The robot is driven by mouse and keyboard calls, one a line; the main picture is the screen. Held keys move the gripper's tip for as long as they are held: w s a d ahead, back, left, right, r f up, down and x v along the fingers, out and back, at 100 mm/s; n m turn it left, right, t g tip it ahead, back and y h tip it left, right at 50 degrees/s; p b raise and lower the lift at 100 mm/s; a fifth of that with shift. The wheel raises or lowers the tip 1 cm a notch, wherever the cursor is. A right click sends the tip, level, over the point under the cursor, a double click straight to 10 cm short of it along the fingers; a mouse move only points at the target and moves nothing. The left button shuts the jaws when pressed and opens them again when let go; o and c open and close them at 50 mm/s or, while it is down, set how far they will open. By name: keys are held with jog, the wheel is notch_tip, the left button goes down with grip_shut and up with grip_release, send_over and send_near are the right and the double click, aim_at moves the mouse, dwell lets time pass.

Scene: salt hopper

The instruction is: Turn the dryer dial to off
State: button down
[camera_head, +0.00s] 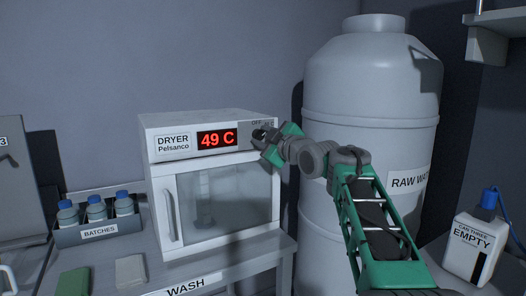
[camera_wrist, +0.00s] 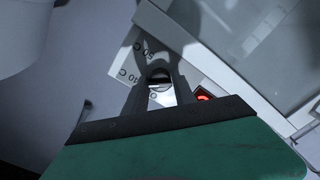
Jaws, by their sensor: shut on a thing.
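The dryer (camera_head: 158,165) is a white box with a glass door, standing on the bench. Its red display reads 49 C. The dial (camera_head: 259,134) is at the upper right of the dryer's front, beside an OFF mark, and is mostly hidden by my gripper (camera_head: 266,144) in the head view. In the wrist view the dark round dial (camera_wrist: 159,77) sits between the two fingers of my gripper (camera_wrist: 159,88), which are shut on it. Marks for 50 C and 40 C show on the panel around it. The dial's pointing direction is not clear.
A large grey raw water tank (camera_head: 370,90) stands just right of the dryer, close to my arm. A batches rack (camera_head: 75,235) with blue-capped bottles is at left. Green and grey blocks lie on the bench (camera_head: 235,262). A white can (camera_head: 474,248) labelled EMPTY stands at right.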

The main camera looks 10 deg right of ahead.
jog(key=n+b, duration=0.4)
jog(key=n, duration=0.1)
jog(key=shift+f+n, duration=0.2)
jog(key=shift+n, duration=0.1)
jog(key=n+b, duration=0.1)
jog(key=n, duration=0.1)
jog(key=n+b, duration=0.1)
jog(key=n, duration=0.1)
jog(key=shift+r+n, duration=0.2)
jog(key=shift+n, duration=0.1)
jog(key=c, duration=1.1)
grip_release()
jog(key=shift+o, duration=0.2)
jog(key=shift+s+b, duration=0.1)
jog(key=shift+b, duration=0.2)
jog(key=b+v, duration=0.1)
jog(key=v, duration=0.6)
jog(key=shift+s+b, duration=0.25)
jog(key=shift+b, duration=0.05)
